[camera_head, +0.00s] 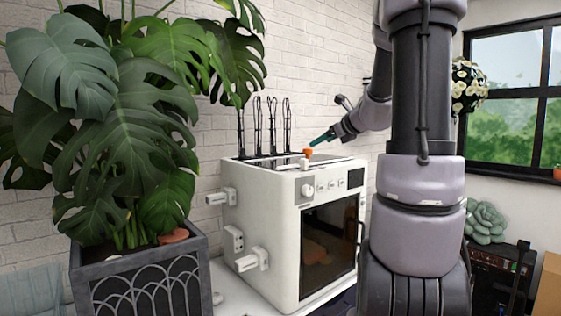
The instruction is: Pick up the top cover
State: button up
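A white boxy machine (262,223) with a dark glass front door stands right of the plant. Its flat top (265,161) has dark slots or panels; I cannot clearly tell which part is the top cover. A small orange piece (307,152) and a white knob-like piece (304,163) stand up at the front of the top. My gripper (317,141), with teal fingertips, reaches in from the right just above the orange piece. Contact is too small to tell, and so is whether the fingers are open or shut.
Several thin black upright rods (257,125) rise from the back of the machine's top. A large leafy plant (125,130) in a dark planter (145,282) crowds the left side. A brick wall (310,60) is behind. My arm hides part of the right side.

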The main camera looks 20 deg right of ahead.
aim_at(308, 149)
jog(key=shift+m, duration=0.6)
jog(key=x, duration=0.3)
jog(key=d+x, duration=0.1)
jog(key=x, duration=0.2)
jog(key=shift+w+d+r, duration=0.1)
jog(key=shift+w+d, duration=0.05)
jog(key=shift+w, duration=0.05)
jog(key=x, duration=0.5)
jog(key=shift+w, duration=0.35)
grip_shut()
